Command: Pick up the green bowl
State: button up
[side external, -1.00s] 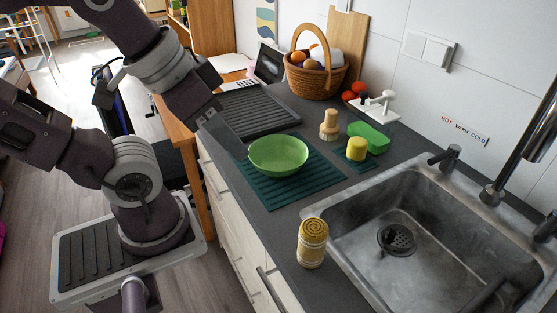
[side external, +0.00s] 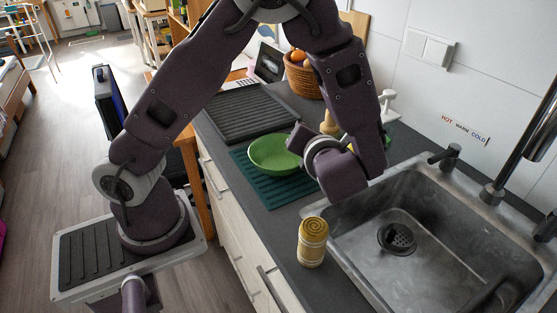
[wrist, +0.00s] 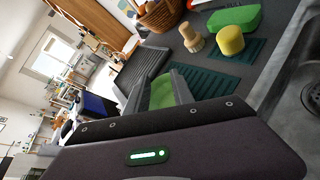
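The green bowl (side external: 270,154) sits upright on the dark green ribbed mat (side external: 268,188) on the counter. My wrist hides its right side in the side external view. My gripper (side external: 298,142) is low at the bowl's right side, and its fingers are mostly hidden there. In the wrist view the two grey fingers of my gripper (wrist: 160,85) stand apart, and part of the green bowl (wrist: 162,93) shows between them. I cannot tell whether a finger touches the bowl.
A yellow-topped jar (side external: 312,242) stands at the counter's front edge beside the sink (side external: 428,213). A dark drying rack (side external: 250,113) and wicker basket (side external: 303,79) lie farther back.

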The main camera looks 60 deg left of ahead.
notch_tip(320, 180, down, 8)
jog(key=shift+w+d+r, duration=0.1)
jog(key=shift+w, duration=0.05)
jog(key=x, duration=0.7)
jog(key=shift+w+a+f, duration=0.15)
jog(key=shift+a+f, duration=0.1)
grip_shut()
dwell(0.8)
